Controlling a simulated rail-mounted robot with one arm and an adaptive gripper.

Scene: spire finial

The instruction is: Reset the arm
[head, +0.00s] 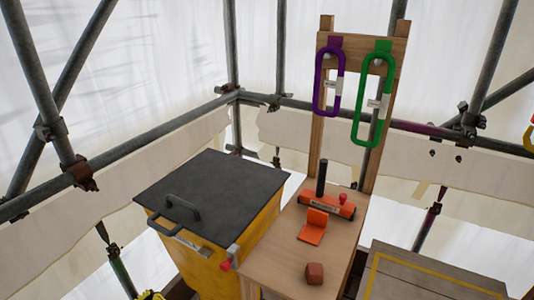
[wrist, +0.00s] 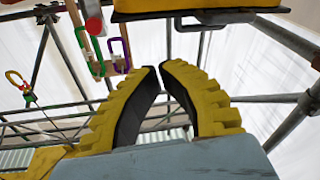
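My gripper (wrist: 159,69) fills the lower middle of the wrist view. Its two yellow ridged fingers with black pads come together at the tips, with nothing seen between them. In the head view only a small yellow and black piece, apparently of my gripper (head: 150,295), shows at the bottom left edge, below and in front of the yellow bin. It looks apart from the bin and the bench. The rest of my arm is out of the head view.
A yellow bin (head: 208,262) with a dark lid (head: 213,190) stands beside a wooden bench (head: 280,262). The bench bears an orange tool (head: 326,205), an orange hinged piece (head: 313,227) and a red block (head: 314,273). Purple (head: 327,85) and green (head: 372,105) loops hang behind. Scaffold poles surround everything.

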